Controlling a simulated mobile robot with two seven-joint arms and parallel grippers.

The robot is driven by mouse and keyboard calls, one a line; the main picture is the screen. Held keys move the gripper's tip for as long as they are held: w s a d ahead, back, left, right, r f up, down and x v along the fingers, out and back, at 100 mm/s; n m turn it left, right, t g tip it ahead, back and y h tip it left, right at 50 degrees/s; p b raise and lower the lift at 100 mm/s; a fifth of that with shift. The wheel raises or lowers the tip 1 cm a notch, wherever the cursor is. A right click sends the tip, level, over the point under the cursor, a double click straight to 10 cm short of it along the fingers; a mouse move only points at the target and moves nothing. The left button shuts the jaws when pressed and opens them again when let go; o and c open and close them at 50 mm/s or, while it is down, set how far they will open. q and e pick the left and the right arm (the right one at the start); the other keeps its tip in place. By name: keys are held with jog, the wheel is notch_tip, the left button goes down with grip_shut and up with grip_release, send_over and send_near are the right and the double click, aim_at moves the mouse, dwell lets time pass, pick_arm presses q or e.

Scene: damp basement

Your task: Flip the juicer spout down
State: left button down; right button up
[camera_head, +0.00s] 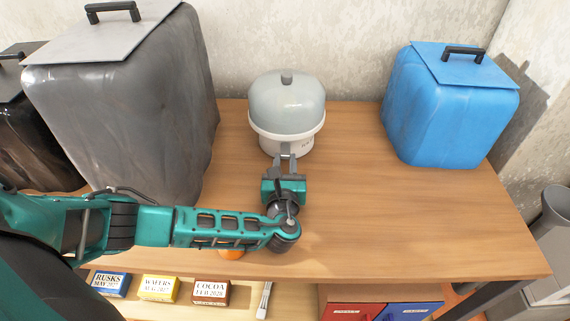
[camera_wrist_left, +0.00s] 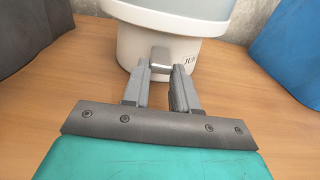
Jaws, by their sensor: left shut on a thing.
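The juicer (camera_head: 287,112) stands upright near the back middle of the wooden table, with a white base and a grey-blue domed lid with a knob. Its white base also shows in the left wrist view (camera_wrist_left: 130,47). A small grey spout (camera_wrist_left: 159,58) sticks out from the front of the base. My left gripper (camera_head: 287,160) reaches the front of the juicer. In the left wrist view, its fingers (camera_wrist_left: 160,72) have their tips at either side of the spout, shut on it. The spout is mostly hidden by the gripper in the head view. My right gripper is not in view.
A large grey container (camera_head: 125,100) stands left of the juicer, a blue one (camera_head: 450,105) to the right. A shelf below the table's front edge holds small boxes, including a cocoa box (camera_head: 211,292). An orange object (camera_head: 230,253) is partly behind my arm. The table's right front is clear.

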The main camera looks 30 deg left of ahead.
pick_arm(q)
jog(key=c, duration=0.9)
grip_release()
jog(key=p+v, duration=0.1)
jog(key=v, duration=1.1)
jog(key=shift+s+d+p, duration=0.2)
jog(key=shift+s+p, duration=0.1)
jog(key=shift+s, duration=0.1)
